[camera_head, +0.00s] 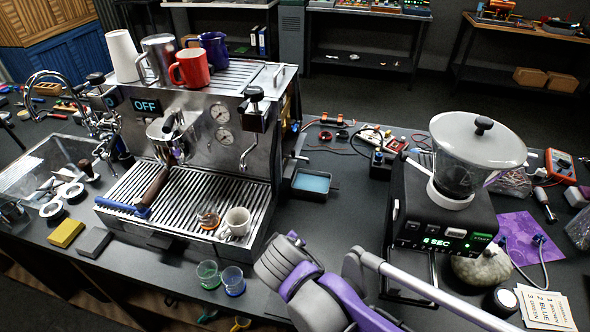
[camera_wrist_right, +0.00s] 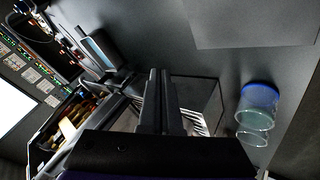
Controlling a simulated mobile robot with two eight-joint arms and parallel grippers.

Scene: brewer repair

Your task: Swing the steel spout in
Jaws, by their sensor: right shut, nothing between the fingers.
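The espresso machine (camera_head: 190,120) stands at left centre with its display reading OFF. A thin bent steel pipe (camera_head: 248,150) hangs at its front right, under a black knob. A tall arched steel tap (camera_head: 45,76) stands at the far left by the sink. I cannot tell for sure which of these is the spout. In the right wrist view my right gripper (camera_wrist_right: 160,90) has its dark fingers together with nothing between them. In the head view my grey and purple arm reaches in from the bottom, front right of the machine, apart from both pipes. My left gripper is not in view.
Two clear cups (camera_head: 220,277) stand at the counter's front edge, close left of my arm. A white cup (camera_head: 236,222) sits on the drip grate. A shallow tray with blue inside (camera_head: 311,182) lies right of the machine. The grinder (camera_head: 440,210) stands right.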

